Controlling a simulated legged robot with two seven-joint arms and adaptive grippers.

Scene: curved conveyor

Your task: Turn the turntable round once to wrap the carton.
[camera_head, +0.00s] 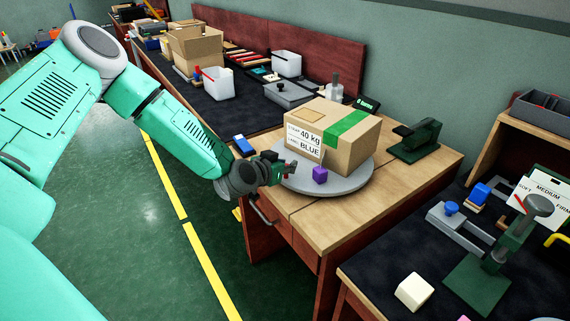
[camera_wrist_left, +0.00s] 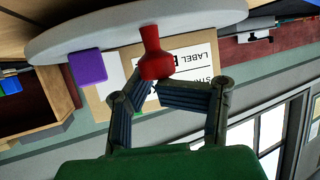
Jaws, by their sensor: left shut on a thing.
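The carton (camera_head: 362,148) is a brown box with a green tape strip and a label reading "40 kg" and "BLUE". It stands upright on the round grey turntable (camera_head: 345,184) on the wooden bench. A purple block (camera_head: 320,175) is on the turntable in front of the carton. My left gripper (camera_head: 285,171) is at the turntable's near left edge. In the left wrist view, upside down, my left gripper (camera_wrist_left: 174,85) is shut on a red knob (camera_wrist_left: 152,50) at the turntable's rim (camera_wrist_left: 90,35). The grip contact is partly hidden. My right gripper is out of view.
A green tape dispenser (camera_head: 416,139) stands right of the turntable. A blue item (camera_head: 243,146) lies left of it. Bins, tools and an open carton (camera_head: 195,47) fill the back bench. A dark bench with a green press (camera_head: 500,250) is at the right. The bench's front right is clear.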

